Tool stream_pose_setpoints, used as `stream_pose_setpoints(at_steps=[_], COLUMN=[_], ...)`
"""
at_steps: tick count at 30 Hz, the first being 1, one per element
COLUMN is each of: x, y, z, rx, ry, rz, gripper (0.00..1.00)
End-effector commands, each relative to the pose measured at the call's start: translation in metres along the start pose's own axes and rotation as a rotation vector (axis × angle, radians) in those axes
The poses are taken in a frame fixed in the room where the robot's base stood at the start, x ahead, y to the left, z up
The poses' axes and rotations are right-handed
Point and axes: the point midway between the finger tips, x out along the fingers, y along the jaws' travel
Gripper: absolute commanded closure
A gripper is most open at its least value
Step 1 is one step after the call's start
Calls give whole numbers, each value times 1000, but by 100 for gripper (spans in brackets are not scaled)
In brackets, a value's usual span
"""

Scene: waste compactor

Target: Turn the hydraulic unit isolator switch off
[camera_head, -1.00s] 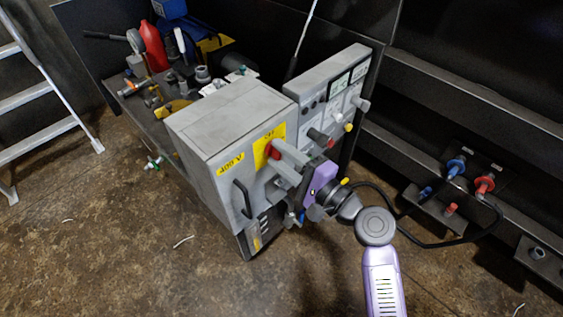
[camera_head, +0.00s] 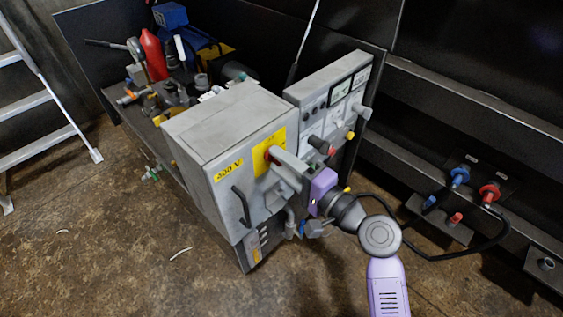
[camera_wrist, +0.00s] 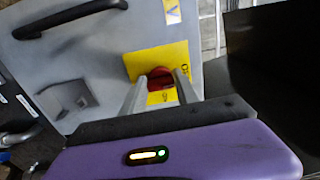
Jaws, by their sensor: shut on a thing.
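The isolator switch is a red rotary knob (camera_wrist: 160,78) on a yellow plate (camera_wrist: 150,60) on the front of a grey cabinet. In the head view the yellow plate (camera_head: 264,155) shows, and the knob (camera_head: 271,153) is mostly covered by my gripper. My gripper (camera_wrist: 158,82) is shut on the red knob, with one finger on each side of it. It reaches the cabinet front from the right in the head view (camera_head: 277,156). The knob's markings and exact angle are partly hidden by the fingers.
The grey cabinet (camera_head: 205,125) has a black handle (camera_head: 241,205) and a 400 V label (camera_head: 229,170). A grey control panel (camera_head: 335,90) with knobs stands just right of it. Red and blue couplings (camera_head: 489,192) sit farther right. Open floor (camera_head: 130,250) lies at the front left.

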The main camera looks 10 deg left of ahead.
Motion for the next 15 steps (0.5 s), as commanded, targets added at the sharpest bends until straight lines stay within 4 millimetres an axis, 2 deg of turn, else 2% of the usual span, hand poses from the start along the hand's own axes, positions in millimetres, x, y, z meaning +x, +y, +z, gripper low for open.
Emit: stream_pose_setpoints(at_steps=[1, 2, 5, 15], x=[0, 0, 0, -2], y=[2, 2, 2, 1], z=[1, 1, 1, 0], rx=[-1, -1, 0, 0], ry=[-2, -2, -2, 0], rz=[4, 4, 3, 1], gripper=[100, 62, 42, 42])
